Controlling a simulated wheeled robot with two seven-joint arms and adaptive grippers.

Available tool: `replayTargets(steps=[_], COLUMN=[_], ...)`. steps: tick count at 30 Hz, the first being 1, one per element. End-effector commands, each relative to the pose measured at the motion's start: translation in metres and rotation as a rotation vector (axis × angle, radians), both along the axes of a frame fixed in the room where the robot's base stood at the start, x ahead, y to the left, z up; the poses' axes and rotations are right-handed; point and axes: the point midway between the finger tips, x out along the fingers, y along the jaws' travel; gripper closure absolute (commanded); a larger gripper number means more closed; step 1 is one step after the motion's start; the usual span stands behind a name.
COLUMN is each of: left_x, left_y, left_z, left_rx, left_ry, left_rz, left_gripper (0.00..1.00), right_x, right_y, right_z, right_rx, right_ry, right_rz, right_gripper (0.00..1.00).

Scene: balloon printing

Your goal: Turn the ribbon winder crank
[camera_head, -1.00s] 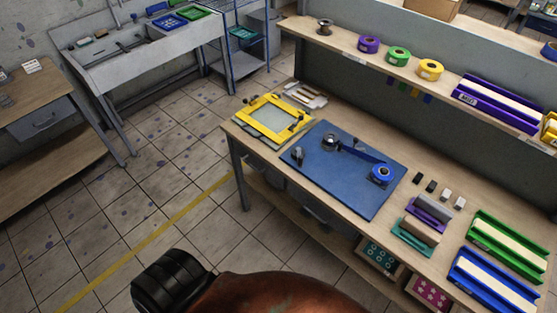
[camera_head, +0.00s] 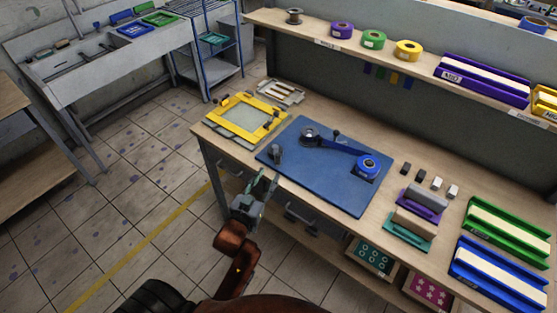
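The ribbon winder stands on a blue mat (camera_head: 310,185) on the workbench. Its dark round reel (camera_head: 309,136) is at the mat's far left, with a small upright knob (camera_head: 337,133) beside it that looks like the crank handle. A blue ribbon (camera_head: 343,147) runs from the reel to a blue ribbon spool (camera_head: 367,166) at the right. A small grey metal part (camera_head: 276,153) stands at the mat's left edge. My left gripper (camera_head: 265,181) is at the bench's front edge, near the mat's left front corner, apart from the winder. Its fingers look parted and empty. My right gripper is not in view.
A yellow screen frame (camera_head: 246,118) lies left of the mat. Purple and teal blocks (camera_head: 408,228) and green and blue trays (camera_head: 500,276) are to the right. A shelf with ribbon spools (camera_head: 374,40) runs behind. The bench between shelf and mat is mostly clear.

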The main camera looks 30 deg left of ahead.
Motion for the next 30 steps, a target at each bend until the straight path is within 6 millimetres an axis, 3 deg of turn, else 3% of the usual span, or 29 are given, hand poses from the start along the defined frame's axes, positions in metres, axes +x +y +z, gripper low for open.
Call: replayTargets(steps=[4, 18, 30], left_x=[0.012, 0.076, 0.085], left_y=[-0.003, 0.007, 0.008], left_z=[0.019, 0.018, 0.019], left_rx=[0.003, 0.003, 0.002], left_ry=[-0.068, -0.071, -0.070], left_rz=[-0.010, -0.010, -0.010], left_gripper=[0.66, 0.66, 0.66], right_x=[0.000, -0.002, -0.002], right_y=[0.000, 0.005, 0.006], right_z=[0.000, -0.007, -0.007], right_rx=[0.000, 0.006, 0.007], right_ry=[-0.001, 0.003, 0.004], right_rz=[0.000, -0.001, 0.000], right_gripper=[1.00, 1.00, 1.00])
